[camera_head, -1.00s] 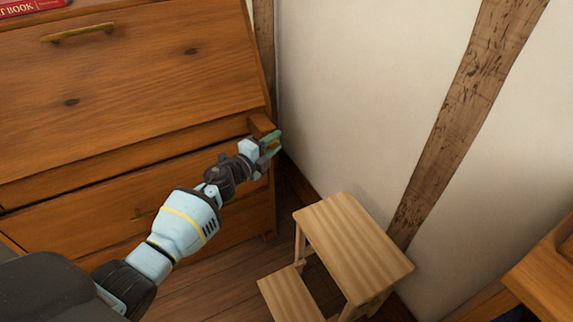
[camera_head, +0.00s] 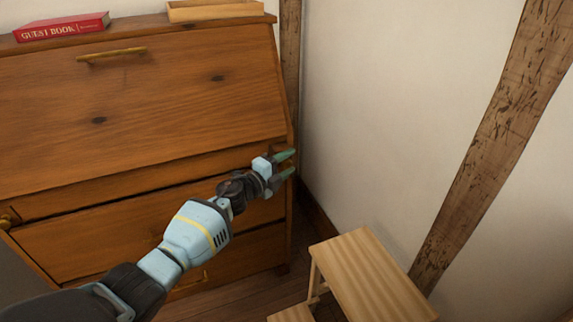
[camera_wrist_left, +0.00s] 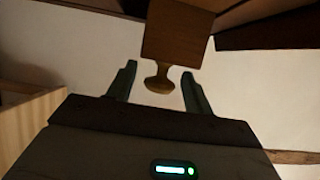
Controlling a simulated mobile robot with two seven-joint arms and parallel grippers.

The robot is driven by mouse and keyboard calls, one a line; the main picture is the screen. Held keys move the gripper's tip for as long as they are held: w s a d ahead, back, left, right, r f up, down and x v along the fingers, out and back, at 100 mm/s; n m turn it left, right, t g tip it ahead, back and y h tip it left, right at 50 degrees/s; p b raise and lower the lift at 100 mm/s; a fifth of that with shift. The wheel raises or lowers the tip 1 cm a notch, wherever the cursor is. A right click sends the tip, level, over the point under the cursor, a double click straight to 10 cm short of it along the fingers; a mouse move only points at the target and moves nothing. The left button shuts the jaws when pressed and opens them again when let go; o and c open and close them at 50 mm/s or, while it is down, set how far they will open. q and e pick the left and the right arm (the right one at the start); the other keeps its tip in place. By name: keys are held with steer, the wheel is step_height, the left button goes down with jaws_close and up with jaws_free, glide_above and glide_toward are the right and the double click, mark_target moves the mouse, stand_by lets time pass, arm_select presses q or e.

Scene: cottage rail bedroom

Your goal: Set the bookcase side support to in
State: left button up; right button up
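The bookcase is a brown wooden bureau (camera_head: 150,105) with a sloping closed front and drawers below, against the wall at left. A side support shows in the left wrist view as a square wooden bar end (camera_wrist_left: 178,38) with a round knob (camera_wrist_left: 160,84). My left gripper (camera_head: 290,163) is at the bureau's right front edge, below the sloping front. In the wrist view its fingers (camera_wrist_left: 158,82) are open, one on each side of the knob, with gaps showing. The support is not clearly visible in the head view. My right gripper is not in view.
A wooden step stool (camera_head: 370,275) stands on the floor at lower right, near the wall. A red guest book (camera_head: 62,27) and a shallow wooden tray (camera_head: 215,10) lie on the bureau top. Another round knob (camera_head: 8,219) shows at the bureau's left.

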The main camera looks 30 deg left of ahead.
arm_select(q)
steer(key=p+v, duration=0.2)
steer(key=v, duration=0.6)
steer(key=shift+w, duration=0.1)
stand_by(0.3)
